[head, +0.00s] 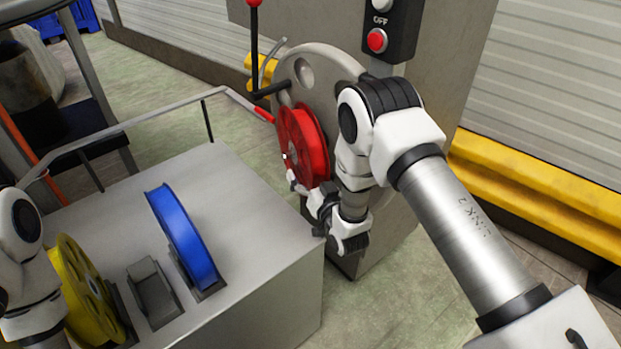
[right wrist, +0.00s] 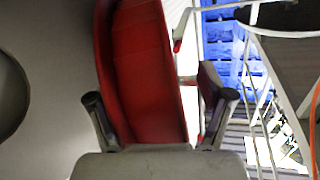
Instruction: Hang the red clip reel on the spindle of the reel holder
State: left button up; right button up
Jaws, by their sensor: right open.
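The red clip reel (head: 303,145) is upright against the round grey plate of the reel holder (head: 330,62), on the side of the grey machine. It appears to be on the spindle; the spindle itself is mostly hidden behind the reel. My right gripper (head: 302,188) is at the reel's lower edge. In the right wrist view the red reel (right wrist: 145,65) stands between the two spread fingers of my right gripper (right wrist: 160,112), with gaps at both sides. My left arm shows at the left edge, but its gripper cannot be made out.
A grey bench (head: 265,215) carries a blue reel (head: 184,236) and a yellow reel (head: 82,290) in slots, with an empty slot block (head: 152,288) between them. A red-knobbed lever (head: 254,45) stands beside the holder. A yellow barrier (head: 540,190) runs at the right.

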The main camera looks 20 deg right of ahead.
jog(key=s+d, duration=0.1)
jog(key=s, duration=1.1)
jog(key=s+f+g+p, duration=0.1)
jog(key=s+f+g, duration=0.4)
jog(key=s, duration=0.4)
jog(key=s+d+f+g+h+p, duration=0.1)
jog(key=s+f+g, duration=0.5)
jog(key=s, duration=0.4)
jog(key=s+d+f+n+g+p, duration=0.1)
jog(key=s+f+g, duration=0.5)
jog(key=s, duration=0.4)
jog(key=shift+g+h, duration=0.3)
jog(key=shift+g, duration=0.2)
